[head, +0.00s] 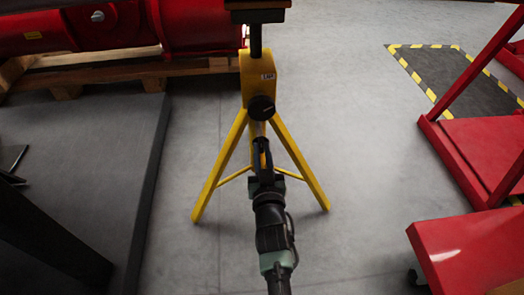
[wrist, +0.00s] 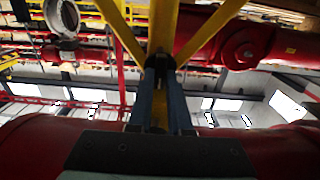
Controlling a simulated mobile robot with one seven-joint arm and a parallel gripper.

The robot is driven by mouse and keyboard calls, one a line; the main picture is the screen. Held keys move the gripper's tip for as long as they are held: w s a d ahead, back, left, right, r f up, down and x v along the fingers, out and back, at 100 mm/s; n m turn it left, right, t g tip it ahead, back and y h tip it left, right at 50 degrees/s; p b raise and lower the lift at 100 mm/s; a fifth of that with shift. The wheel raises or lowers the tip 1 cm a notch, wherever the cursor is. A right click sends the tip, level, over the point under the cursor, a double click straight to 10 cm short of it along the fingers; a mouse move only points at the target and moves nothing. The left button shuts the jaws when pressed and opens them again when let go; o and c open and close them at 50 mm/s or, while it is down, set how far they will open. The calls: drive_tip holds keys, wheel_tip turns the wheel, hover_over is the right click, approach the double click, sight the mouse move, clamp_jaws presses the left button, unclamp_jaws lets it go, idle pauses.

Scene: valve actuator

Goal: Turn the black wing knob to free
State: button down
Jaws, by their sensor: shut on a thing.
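The black wing knob (head: 262,108) is on the front of a yellow tripod stand (head: 257,75), where its legs meet. In the wrist view, the dark knob (wrist: 161,62) sits between the fingertips. My gripper (head: 262,142) reaches up to it from below in the head view; the gripper (wrist: 161,72) has its two long fingers close together around the knob in the wrist view. The knob's wings are mostly hidden by the fingertips and dark shading, so their angle cannot be told.
A red machine (head: 110,25) lies on a wooden pallet (head: 65,82) at the back left. A dark platform edge (head: 148,185) runs along the left. Red frames (head: 480,150) stand at the right. The grey floor around the tripod is clear.

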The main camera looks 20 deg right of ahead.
drive_tip(key=shift+n, duration=0.3)
drive_tip(key=n, duration=0.5)
drive_tip(key=shift+a+f+n, duration=0.1)
drive_tip(key=shift+a+n, duration=0.05)
drive_tip(key=shift+n, duration=0.15)
drive_tip(key=n, duration=0.6)
drive_tip(key=shift+f+b, duration=0.1)
drive_tip(key=shift+b, duration=0.3)
drive_tip(key=shift+n, duration=0.3)
drive_tip(key=c, duration=0.8)
unclamp_jaws()
drive_tip(key=shift+c, duration=0.2)
drive_tip(key=shift+s, duration=0.1)
drive_tip(key=p+v, duration=0.3)
drive_tip(key=v, duration=0.9)
drive_tip(key=shift+s, duration=0.35)
